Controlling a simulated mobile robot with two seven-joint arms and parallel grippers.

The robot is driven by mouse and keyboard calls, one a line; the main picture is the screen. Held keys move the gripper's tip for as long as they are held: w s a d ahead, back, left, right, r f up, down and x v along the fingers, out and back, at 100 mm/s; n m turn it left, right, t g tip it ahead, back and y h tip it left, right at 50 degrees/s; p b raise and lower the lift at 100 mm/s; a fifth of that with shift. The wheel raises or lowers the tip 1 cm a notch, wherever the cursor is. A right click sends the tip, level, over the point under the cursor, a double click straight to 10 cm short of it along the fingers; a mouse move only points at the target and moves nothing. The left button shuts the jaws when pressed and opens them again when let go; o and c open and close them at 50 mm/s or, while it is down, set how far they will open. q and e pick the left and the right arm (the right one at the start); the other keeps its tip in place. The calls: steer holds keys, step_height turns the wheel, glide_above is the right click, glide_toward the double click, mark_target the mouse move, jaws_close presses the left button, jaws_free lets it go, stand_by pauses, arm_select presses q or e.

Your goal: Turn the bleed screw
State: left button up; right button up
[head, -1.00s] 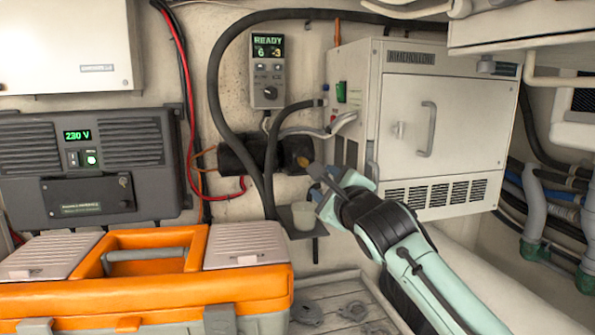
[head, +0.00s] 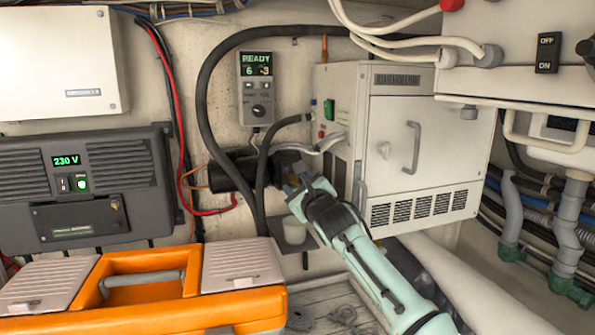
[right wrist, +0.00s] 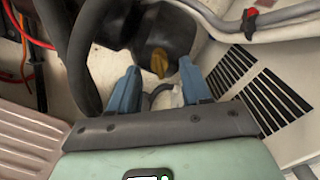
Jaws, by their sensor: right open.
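The bleed screw is a small yellow-brass wing-shaped knob (right wrist: 158,63) on the end of a black cylindrical pump body (right wrist: 168,30), in the right wrist view. In the head view the black pump body (head: 232,172) is on the wall below the display, and my gripper largely hides the screw. My right gripper (right wrist: 158,78) is open, its two blue fingers on either side of and just short of the screw, with nothing between them. It also shows in the head view (head: 297,183). My left gripper is not in view.
A pale cup (head: 296,230) stands on a small dark shelf (head: 297,243) under the pump. A white heater box (head: 420,140) is close on the right. Black hoses (head: 203,110) loop around the pump. An orange toolbox (head: 140,290) fills the lower left.

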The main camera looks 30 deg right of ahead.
steer(key=shift+w+d+p, duration=0.15)
steer(key=shift+w+p, duration=0.15)
steer(key=shift+w, duration=0.4)
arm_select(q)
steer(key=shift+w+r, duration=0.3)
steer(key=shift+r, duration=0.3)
arm_select(e)
steer(key=shift+s, duration=0.1)
jaws_close()
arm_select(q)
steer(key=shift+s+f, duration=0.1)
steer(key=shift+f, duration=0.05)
